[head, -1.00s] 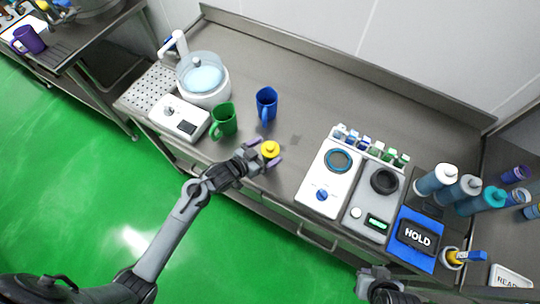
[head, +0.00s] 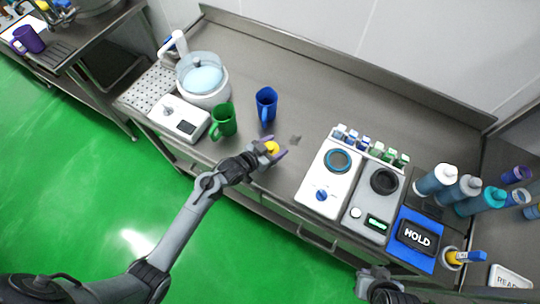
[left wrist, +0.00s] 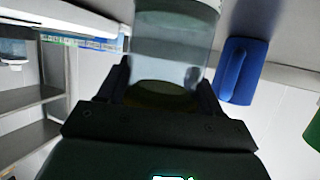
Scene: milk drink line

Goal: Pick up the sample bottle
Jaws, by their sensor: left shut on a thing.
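The sample bottle has a yellow cap (head: 271,147) in the head view, near the counter's front edge. In the left wrist view its clear body (left wrist: 172,45) stands between the fingers. My left gripper (head: 272,151) is shut on the bottle. I cannot tell whether its base touches the counter. My right gripper (head: 386,290) shows only partly at the bottom edge; its jaws are unclear.
A green mug (head: 223,120) and a blue mug (head: 266,105) stand just behind and left of the bottle. White and grey devices (head: 326,180) and a blue HOLD mat (head: 412,262) lie to the right. The counter behind the bottle (head: 310,95) is clear.

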